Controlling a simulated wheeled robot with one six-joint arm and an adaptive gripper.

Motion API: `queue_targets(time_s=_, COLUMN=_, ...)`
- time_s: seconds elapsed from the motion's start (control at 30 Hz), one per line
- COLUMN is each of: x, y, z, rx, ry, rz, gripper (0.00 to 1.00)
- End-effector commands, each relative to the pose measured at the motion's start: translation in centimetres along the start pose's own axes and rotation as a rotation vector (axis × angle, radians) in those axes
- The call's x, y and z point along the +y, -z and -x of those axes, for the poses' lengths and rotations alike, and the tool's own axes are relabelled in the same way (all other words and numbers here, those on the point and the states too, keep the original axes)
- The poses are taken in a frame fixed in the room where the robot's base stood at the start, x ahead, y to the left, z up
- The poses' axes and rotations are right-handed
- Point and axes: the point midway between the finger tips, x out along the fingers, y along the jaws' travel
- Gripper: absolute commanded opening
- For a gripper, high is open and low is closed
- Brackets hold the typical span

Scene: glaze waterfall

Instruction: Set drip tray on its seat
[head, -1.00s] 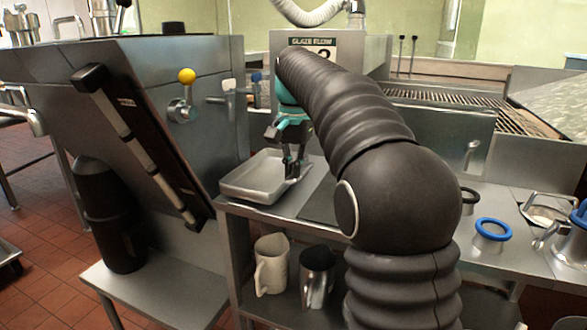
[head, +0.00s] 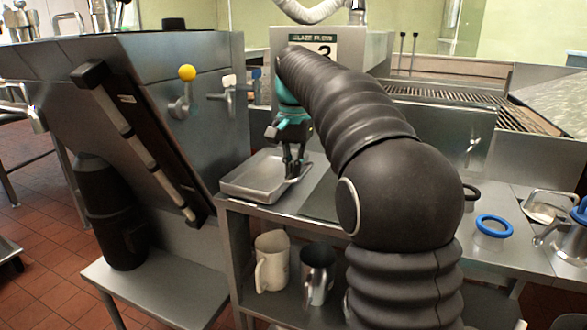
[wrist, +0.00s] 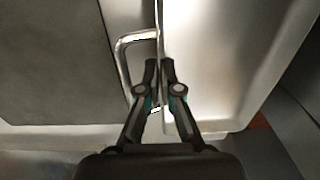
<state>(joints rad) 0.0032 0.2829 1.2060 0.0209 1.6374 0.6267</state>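The drip tray (head: 236,188) is a shallow grey metal pan with raised sides. It lies on the steel shelf left of my arm. In the wrist view the tray (wrist: 215,70) fills the middle right, and a bent metal loop handle (wrist: 122,62) stands out from its left side. My gripper (head: 294,172) points down at the tray's right edge. In the wrist view my gripper's fingertips (wrist: 159,65) are close together, one on each side of the tray's edge beside the handle. They look shut on it. The exact contact is small and partly hidden.
A slanted steel cabinet (head: 215,135) with a yellow-knobbed lever (head: 187,74) stands left of the tray. A white pitcher (head: 272,262) and a metal pitcher (head: 317,272) stand on the lower shelf. A blue ring (head: 494,226) lies on the right counter.

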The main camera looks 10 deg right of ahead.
Motion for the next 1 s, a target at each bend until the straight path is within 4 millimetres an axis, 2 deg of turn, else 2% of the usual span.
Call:
queue_targets(time_s=0.27, x=0.0, y=0.0, z=-0.3, rx=0.001, ry=0.001, rz=0.000, gripper=0.00)
queue_targets(time_s=0.43, x=0.0, y=0.0, z=-0.3, rx=0.001, ry=0.001, rz=0.000, gripper=0.35)
queue_targets(time_s=0.77, x=0.0, y=0.0, z=-0.3, rx=-0.001, ry=-0.001, rz=0.000, gripper=0.35)
queue_targets(time_s=0.87, x=0.0, y=0.1, z=0.5, rx=0.001, ry=0.000, rz=0.000, gripper=0.35)
queue_targets(time_s=1.0, x=0.0, y=0.0, z=2.4, rx=0.003, ry=0.002, rz=0.000, gripper=0.35)
